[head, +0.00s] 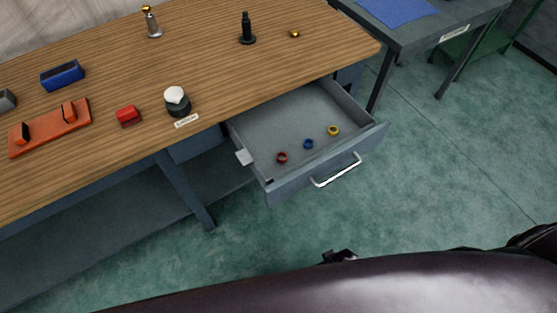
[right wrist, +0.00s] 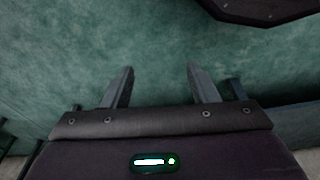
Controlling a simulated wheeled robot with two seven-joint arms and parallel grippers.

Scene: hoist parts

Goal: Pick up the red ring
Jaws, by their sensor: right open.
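The red ring (head: 282,158) lies in the open drawer (head: 285,117), at its front left. A blue ring (head: 308,144) and a yellow ring (head: 333,131) lie to its right in the same drawer, apart from each other. My right gripper (right wrist: 161,70) is open and empty over the green floor in the right wrist view, with no ring between its fingers. My left gripper is not in view.
The drawer juts out from the wooden table (head: 210,60), with a pale handle (head: 337,170) on its front. A black-and-white part (head: 177,101) and a red block (head: 128,115) stand near the table edge. Open floor (head: 440,200) lies right of the drawer.

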